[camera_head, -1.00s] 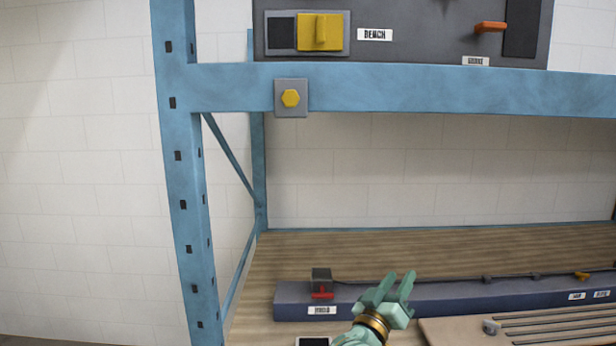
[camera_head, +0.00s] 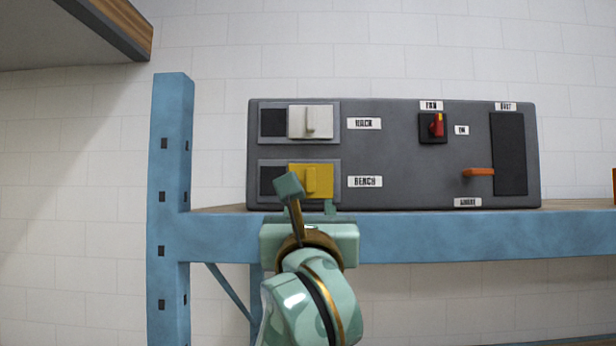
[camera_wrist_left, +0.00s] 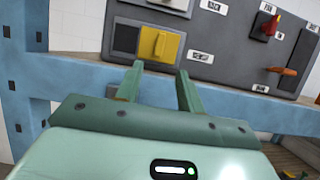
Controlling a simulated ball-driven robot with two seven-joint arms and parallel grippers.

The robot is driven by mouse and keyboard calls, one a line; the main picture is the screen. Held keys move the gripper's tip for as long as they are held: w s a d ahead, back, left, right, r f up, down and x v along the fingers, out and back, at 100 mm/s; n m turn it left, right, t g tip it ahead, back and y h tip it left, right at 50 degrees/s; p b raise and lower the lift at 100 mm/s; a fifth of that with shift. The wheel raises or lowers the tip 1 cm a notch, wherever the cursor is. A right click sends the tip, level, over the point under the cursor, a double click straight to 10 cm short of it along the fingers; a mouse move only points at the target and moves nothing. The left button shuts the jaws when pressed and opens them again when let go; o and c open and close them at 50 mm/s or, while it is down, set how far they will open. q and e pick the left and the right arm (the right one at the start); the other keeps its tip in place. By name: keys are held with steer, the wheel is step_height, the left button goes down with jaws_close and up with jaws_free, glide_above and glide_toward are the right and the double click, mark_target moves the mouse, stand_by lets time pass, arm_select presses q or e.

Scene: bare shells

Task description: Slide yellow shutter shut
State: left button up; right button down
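The yellow shutter (camera_head: 322,181) with its upright handle sits at the right of its grey frame on the dark panel, beside the BENCH label. A dark opening (camera_head: 266,181) shows to its left. In the left wrist view the yellow shutter (camera_wrist_left: 160,45) is just beyond my fingertips, also with the dark opening (camera_wrist_left: 125,38) at its left. My left gripper (camera_head: 309,196) is in front of the shutter's lower part and covers a bit of its lower left. In the wrist view its two fingers (camera_wrist_left: 159,78) are apart and empty. Contact cannot be told. My right gripper is not in view.
A white shutter (camera_head: 310,122) is directly above, by the RACK label. A red switch (camera_head: 436,125) and an orange lever (camera_head: 478,172) are to the right. The blue shelf beam (camera_head: 450,235) runs below the panel, and a blue post (camera_head: 170,220) stands left.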

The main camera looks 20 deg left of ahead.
mark_target(310, 180)
arm_select(q)
steer(key=p+x, duration=0.4)
steer(key=x, duration=0.8)
steer(key=shift+w+a+r, duration=0.1)
steer(key=shift+w+r, duration=0.1)
steer(key=shift+w, duration=0.4)
jaws_close()
